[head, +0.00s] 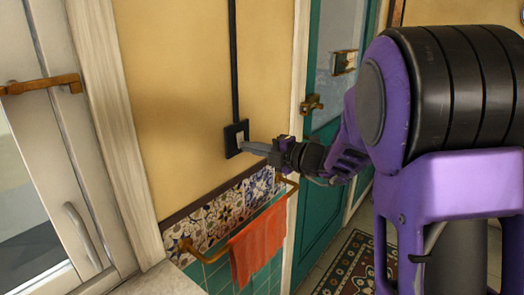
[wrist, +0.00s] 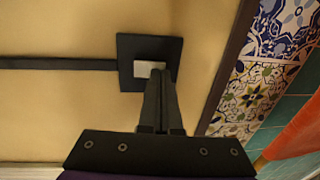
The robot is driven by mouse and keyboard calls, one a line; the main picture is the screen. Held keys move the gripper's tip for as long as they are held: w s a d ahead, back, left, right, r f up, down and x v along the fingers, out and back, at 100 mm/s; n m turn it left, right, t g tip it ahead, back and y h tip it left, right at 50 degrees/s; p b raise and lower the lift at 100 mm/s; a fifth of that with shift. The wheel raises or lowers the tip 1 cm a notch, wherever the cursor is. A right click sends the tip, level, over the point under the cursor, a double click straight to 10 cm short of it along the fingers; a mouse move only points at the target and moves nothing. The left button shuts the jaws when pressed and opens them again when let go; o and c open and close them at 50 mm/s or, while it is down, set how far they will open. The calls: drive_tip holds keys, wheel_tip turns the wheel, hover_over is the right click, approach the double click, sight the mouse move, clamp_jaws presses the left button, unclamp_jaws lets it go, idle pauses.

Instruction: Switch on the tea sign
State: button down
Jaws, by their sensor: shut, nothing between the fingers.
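A wall switch with a black square plate (head: 232,139) and a pale rocker (head: 240,141) is on the yellow wall, with a black conduit running up from it. In the wrist view the plate (wrist: 127,49) and its whitish rocker (wrist: 146,69) lie just beyond my fingertips. My gripper (head: 246,146) is shut and empty, its tips at the lower right part of the switch. In the wrist view my gripper (wrist: 158,76) overlaps the lower right of the rocker. I cannot tell whether the tips touch it. No tea sign is visible in either view.
An orange towel (head: 258,243) hangs on a brass rail (head: 190,247) below the patterned tiles (head: 221,213). A green door (head: 325,190) with a brass handle (head: 312,104) stands to the right. A pale cabinet (head: 70,180) is at the left.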

drive_tip(key=shift+w+a+f, duration=0.1)
idle(0.3)
drive_tip(key=shift+a+y+b, duration=0.15)
drive_tip(key=shift+y+b, duration=0.15)
drive_tip(key=shift+b, duration=0.2)
drive_tip(key=f+p+v, duration=0.1)
drive_tip(key=f+v, duration=0.1)
drive_tip(key=v, duration=1.1)
drive_tip(key=shift+s+d+f, duration=0.35)
